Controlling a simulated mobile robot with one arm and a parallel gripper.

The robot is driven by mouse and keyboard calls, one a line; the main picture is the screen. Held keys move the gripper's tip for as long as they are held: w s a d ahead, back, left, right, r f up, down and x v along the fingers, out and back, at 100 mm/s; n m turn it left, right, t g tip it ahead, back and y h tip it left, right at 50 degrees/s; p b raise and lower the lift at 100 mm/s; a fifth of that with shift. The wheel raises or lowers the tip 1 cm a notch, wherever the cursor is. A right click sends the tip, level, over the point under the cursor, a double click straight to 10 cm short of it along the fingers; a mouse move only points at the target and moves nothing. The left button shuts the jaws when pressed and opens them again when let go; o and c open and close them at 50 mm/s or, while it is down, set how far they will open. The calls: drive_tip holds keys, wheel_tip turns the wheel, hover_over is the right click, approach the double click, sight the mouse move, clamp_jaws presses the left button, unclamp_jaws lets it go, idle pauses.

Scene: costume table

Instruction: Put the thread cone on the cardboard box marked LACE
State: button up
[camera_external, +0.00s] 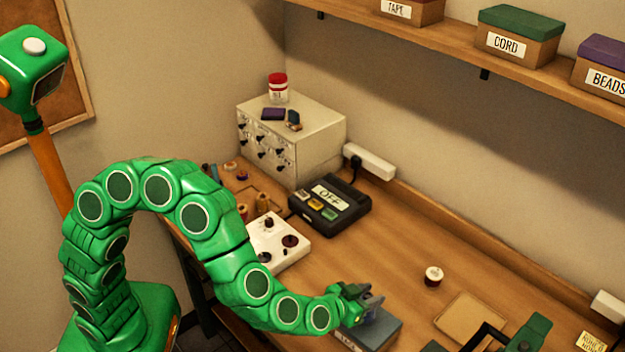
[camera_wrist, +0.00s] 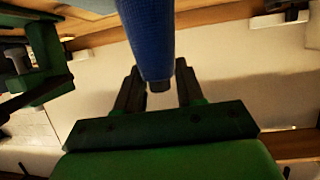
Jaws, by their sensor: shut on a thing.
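My gripper (camera_external: 366,300) is shut on a blue, tapering thread cone (camera_wrist: 148,38), which stands between its two dark fingers in the wrist view. The cardboard box (camera_external: 378,332) with a grey-blue lid is right below my gripper at the bottom edge. Its label is cut off and partly legible, seemingly LACE. I cannot tell whether the cone touches the lid.
A spool (camera_external: 433,276) and a flat tan board (camera_external: 471,318) lie right of the box. A green and black tool (camera_external: 528,335) stands at the lower right.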

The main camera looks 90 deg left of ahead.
drive_tip(key=shift+f, duration=0.3)
drive_tip(key=shift+f, duration=0.1)
drive_tip(key=o, duration=1.1)
drive_tip(key=shift+c, duration=0.2)
drive_tip(key=shift+s+d+r, duration=0.3)
drive_tip(key=shift+d+r, duration=0.05)
drive_tip(key=v, duration=1.1)
drive_tip(key=shift+s+f, duration=0.1)
